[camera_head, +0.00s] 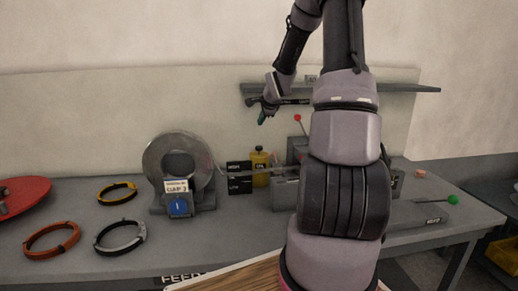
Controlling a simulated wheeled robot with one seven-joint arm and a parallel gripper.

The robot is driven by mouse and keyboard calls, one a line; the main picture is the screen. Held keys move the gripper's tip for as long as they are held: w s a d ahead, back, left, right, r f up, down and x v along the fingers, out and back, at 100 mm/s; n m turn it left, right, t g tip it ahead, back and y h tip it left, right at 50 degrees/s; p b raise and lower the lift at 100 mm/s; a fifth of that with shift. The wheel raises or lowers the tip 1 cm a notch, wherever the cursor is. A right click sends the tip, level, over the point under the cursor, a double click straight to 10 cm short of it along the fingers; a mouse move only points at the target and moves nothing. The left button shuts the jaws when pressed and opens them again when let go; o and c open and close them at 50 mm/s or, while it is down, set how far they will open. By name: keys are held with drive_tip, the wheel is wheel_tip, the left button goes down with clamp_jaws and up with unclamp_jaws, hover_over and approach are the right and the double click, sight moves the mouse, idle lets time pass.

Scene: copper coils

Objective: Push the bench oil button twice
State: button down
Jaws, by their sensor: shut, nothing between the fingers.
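A yellow container (260,158) with a dark label that seems to read OIL stands on the grey bench, near the wall. A blue round button (180,207) sits on the front of a grey ring-shaped fixture (157,160), under a small white sign whose lettering is hard to read. I cannot tell for certain which part is the oil button. My gripper (262,118) is shut and empty, pointing down in the air, above the yellow container in the picture and apart from it. My arm hides the bench's middle right part.
A dark block (239,177) stands left of the yellow container. A yellow-and-black coil (117,194), an orange one (52,240) and a grey one (120,237) lie at left. A shelf (410,88) runs along the wall. A red-knobbed lever (298,119) rises near my arm.

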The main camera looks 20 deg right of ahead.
sight(259, 147)
drive_tip(key=m, duration=0.5)
drive_tip(key=r+m, duration=0.1)
drive_tip(key=m, duration=0.2)
drive_tip(key=shift+f, duration=4.45)
drive_tip(key=shift+f, duration=0.1)
drive_tip(key=shift+f, duration=0.3)
drive_tip(key=shift+f, duration=0.95)
drive_tip(key=shift+r, duration=1.35)
